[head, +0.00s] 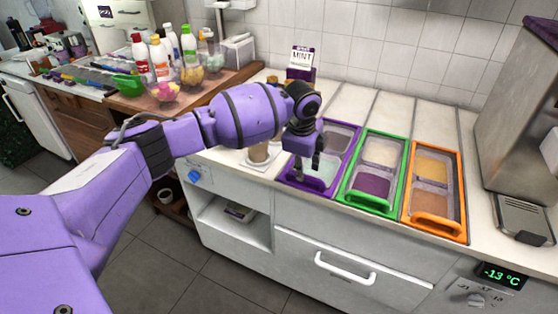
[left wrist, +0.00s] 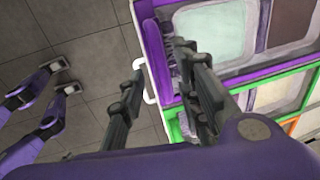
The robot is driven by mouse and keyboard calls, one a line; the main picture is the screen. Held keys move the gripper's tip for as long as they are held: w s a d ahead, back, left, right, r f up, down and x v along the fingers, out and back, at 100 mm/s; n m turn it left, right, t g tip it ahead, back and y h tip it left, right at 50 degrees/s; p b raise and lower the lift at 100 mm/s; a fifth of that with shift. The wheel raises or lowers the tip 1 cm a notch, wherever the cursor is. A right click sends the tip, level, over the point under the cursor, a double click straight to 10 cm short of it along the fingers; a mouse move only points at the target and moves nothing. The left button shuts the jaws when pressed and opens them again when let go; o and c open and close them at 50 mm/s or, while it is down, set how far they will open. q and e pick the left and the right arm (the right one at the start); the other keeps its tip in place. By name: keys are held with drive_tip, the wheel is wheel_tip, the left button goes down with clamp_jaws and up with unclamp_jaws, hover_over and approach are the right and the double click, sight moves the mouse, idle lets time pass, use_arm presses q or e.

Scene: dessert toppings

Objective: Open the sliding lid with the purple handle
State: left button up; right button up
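The sliding lid with the purple frame (head: 345,163) is the leftmost of three framed lids on the counter in the head view. Its purple handle is at the front end, partly hidden by my gripper; the handle (left wrist: 161,55) also shows in the left wrist view. My left gripper (head: 307,176) is above the front part of the purple lid, pointing down. In the left wrist view my left gripper (left wrist: 160,58) has its fingers apart, with the purple handle close to the right finger. I cannot tell whether they touch. My right gripper is not in view.
A green-framed lid (head: 371,209) and an orange-framed lid (head: 433,232) stand to the right. A cup (head: 258,153) stands left of the purple lid. A drawer with a white handle (head: 344,270) is below the counter.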

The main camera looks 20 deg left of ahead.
use_arm(q)
drive_tip(key=shift+w+f, duration=0.2)
drive_tip(key=shift+f, duration=0.85)
drive_tip(key=shift+c, duration=0.2)
clamp_jaws()
